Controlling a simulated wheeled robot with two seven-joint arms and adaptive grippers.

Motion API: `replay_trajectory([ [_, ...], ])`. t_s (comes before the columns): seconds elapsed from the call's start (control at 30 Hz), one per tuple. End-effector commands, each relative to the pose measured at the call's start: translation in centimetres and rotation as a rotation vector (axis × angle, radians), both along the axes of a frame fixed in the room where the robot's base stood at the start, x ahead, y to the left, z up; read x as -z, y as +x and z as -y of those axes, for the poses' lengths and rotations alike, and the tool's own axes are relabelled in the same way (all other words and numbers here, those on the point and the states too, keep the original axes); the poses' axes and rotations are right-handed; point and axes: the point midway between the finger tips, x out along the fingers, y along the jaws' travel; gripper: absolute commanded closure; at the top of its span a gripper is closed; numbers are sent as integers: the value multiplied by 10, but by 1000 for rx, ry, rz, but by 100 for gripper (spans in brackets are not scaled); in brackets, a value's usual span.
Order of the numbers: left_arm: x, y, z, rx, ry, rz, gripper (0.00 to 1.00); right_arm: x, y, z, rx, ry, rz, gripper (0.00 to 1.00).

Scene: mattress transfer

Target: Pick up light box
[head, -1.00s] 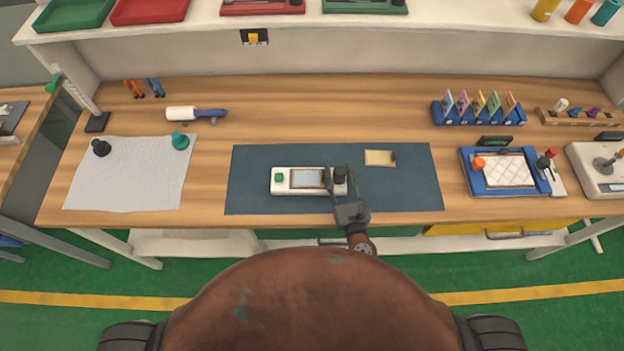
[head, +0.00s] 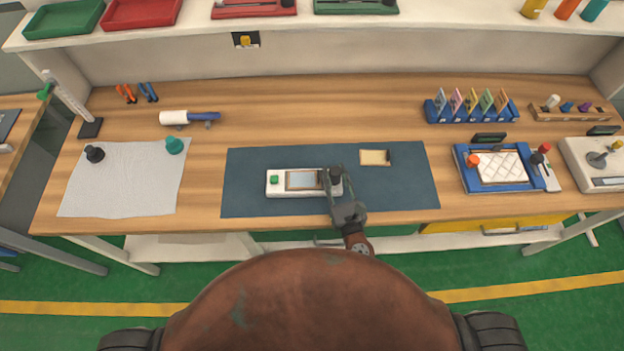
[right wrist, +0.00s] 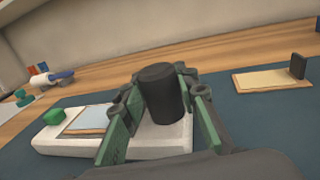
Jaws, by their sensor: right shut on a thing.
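The light box (head: 276,190) is a white flat box with a green button, a pale framed panel and a black knob (head: 336,173). It lies on the dark blue mat (head: 260,206) in the middle of the bench. My right gripper (head: 333,180) is at the box's right end. The box also shows in the right wrist view (right wrist: 52,142), where my right gripper's green-padded fingers (right wrist: 158,112) stand on both sides of the black knob and are shut on it. I cannot tell any gap under the box. My left gripper is not in view.
A small tan plate (head: 375,157) with a dark tab lies on the mat, right of the gripper. A white cloth (head: 125,185) with two knobs is at left. A blue-framed tray (head: 497,188) and a blue card rack (head: 470,112) stand at right. Bare wood lies behind the mat.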

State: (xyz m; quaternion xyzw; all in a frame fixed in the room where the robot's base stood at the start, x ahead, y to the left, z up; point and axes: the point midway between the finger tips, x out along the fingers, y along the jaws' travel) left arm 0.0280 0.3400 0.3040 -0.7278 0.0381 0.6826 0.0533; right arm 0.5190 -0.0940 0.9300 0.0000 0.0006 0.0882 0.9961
Motion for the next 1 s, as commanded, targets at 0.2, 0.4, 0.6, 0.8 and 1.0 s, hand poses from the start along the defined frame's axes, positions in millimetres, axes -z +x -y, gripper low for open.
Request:
replay_trajectory([
  [0.2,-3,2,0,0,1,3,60,-4,0,0,0,2,3,100],
  [0.4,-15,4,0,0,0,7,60,-16,0,0,0,2,4,100],
  [0.6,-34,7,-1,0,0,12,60,-33,0,0,0,1,5,100],
  [0.8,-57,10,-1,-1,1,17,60,-58,-17,-3,0,2,3,100],
  [1.0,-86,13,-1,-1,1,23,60,-92,-44,-8,0,3,4,100],
])
